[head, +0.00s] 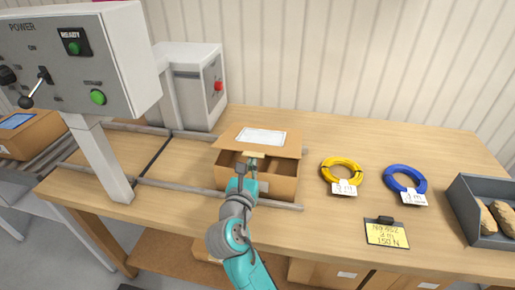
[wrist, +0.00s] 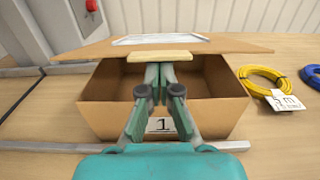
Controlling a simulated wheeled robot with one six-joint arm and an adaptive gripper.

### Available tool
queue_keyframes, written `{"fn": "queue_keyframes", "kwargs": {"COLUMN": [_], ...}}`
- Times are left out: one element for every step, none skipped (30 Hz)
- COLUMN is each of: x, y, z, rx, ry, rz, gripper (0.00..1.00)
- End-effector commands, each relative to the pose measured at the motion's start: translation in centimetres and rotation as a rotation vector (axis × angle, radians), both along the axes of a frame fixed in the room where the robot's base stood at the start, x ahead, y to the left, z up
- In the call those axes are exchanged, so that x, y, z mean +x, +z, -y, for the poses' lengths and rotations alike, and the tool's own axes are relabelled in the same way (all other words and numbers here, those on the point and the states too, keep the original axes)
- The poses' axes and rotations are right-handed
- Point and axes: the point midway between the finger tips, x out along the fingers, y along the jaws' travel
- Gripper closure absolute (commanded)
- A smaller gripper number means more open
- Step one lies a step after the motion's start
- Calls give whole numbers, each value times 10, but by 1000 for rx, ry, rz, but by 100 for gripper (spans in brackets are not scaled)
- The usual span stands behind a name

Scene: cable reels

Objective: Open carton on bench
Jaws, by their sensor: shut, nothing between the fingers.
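The carton (head: 285,188) is a brown box on the wooden bench, standing at the metal rails, with a "1" label on its front in the wrist view (wrist: 92,112). Its flat lid (head: 283,145) carries a white sheet and sits raised at the front, leaving a dark gap into the box. A pale tab (wrist: 162,56) sticks out from the lid's front edge. My gripper (wrist: 160,72) is shut and empty, its fingertips at the front opening just below the tab. I cannot tell whether the fingertips touch the tab. The carton's inside is partly hidden by my fingers.
A yellow cable coil (head: 342,172) and a blue coil (head: 405,179) lie right of the carton, with a yellow sign (head: 386,234) in front. A grey tray (head: 470,205) stands far right. A grey machine (head: 190,85) and control panel (head: 75,60) stand left.

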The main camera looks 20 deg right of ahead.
Motion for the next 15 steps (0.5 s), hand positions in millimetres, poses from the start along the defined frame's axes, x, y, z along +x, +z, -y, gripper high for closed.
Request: {"fn": "queue_keyframes", "kwargs": {"x": [0, 0, 0, 0, 0, 0, 0, 0, 0, 0, 0, 1, 2, 3, 5], "y": [1, 1, 1, 1, 1, 1, 1, 1, 1, 2, 2, 3, 5, 6, 9], "z": [0, 0, 0, 0, 0, 0, 0, 0, 0, 0, 0, 1, 2, 2, 4], "rx": [0, 0, 0, 0, 0, 0, 0, 0, 0, 0, 0, 1, 1, 2, 1], "ry": [0, 0, 0, 0, 0, 0, 0, 0, 0, 0, 0, 0, 0, -1, -1], "rz": [0, 0, 0, 0, 0, 0, 0, 0, 0, 0, 0, 1, 1, 1, 2], "gripper": [100, 100, 100, 100, 100, 100, 100, 100, 100, 100, 100, 100, 100, 100, 100]}}
